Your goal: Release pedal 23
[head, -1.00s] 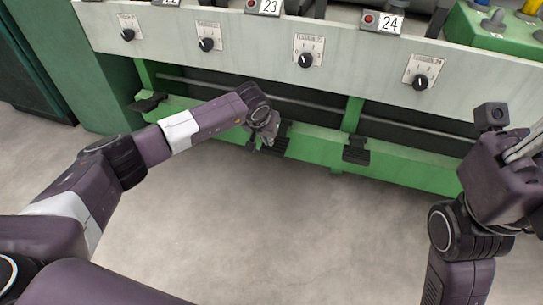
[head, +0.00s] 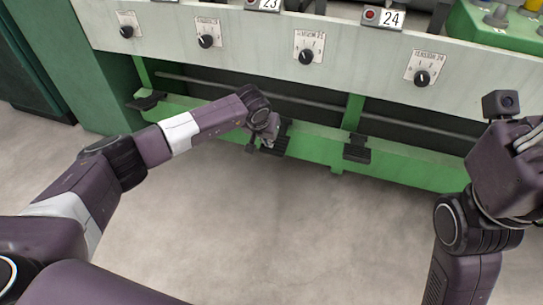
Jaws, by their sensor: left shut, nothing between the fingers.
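Number plate 23 (head: 264,4) is cut by the top edge of the head view. A black pedal (head: 276,150), the one roughly below plate 23, sits on the green lower rail. My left gripper (head: 266,142) is shut and empty right at this pedal, hiding part of it. I cannot tell whether its fingers touch the pedal or whether the pedal is pressed down. My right gripper (head: 527,142) is at the right edge, partly cut off, away from the pedals; its jaws do not show clearly.
Another black pedal (head: 357,149) is to the right, and one more (head: 147,101) is to the left on the rail. Above is a pale panel (head: 260,50) with several black dials. Plate 24 (head: 391,18) is at upper right. The grey floor (head: 260,230) in front is clear.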

